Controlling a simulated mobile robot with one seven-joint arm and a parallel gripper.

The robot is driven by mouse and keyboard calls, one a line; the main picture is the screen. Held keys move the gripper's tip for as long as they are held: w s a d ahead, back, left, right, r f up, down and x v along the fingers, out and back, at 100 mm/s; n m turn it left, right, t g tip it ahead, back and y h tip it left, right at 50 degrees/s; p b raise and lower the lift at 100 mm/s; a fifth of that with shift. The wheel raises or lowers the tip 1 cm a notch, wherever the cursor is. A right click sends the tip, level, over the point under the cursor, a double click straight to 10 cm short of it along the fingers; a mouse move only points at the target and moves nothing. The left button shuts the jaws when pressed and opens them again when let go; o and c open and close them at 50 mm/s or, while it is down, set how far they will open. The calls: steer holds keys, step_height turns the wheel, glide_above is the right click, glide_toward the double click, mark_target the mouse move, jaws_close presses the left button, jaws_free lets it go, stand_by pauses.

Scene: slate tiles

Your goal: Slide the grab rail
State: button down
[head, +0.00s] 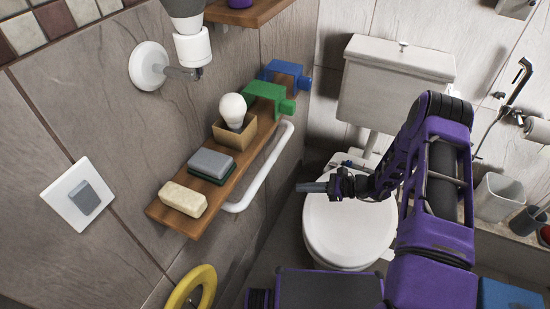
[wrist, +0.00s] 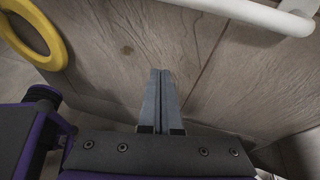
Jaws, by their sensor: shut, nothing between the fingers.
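The grab rail (head: 263,172) is a white bent bar on the left wall, running along and below the front edge of a wooden shelf. Part of it also shows in the wrist view (wrist: 245,10) at the top right. My gripper (head: 299,187) is in front of the toilet in the head view, to the right of the rail and apart from it. In the wrist view its two grey fingers (wrist: 160,75) are together, with nothing between them, pointing towards the wall below the rail.
The wooden shelf (head: 157,211) carries a soap bar, a grey-and-green block, a bulb in a box, and green and blue items. A yellow ring (head: 191,290) hangs on the wall below. The toilet (head: 350,235) stands behind my arm. A light switch (head: 78,195) is at left.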

steer(key=w+a+r+m+t+y, duration=0.1)
steer(key=w+a+r+m+t, duration=0.1)
steer(key=w+a, duration=0.3)
steer(key=shift+w+a+r+t+y+p, duration=0.3)
steer(key=shift+a+r+t, duration=0.25)
steer(key=shift+a, duration=1.55)
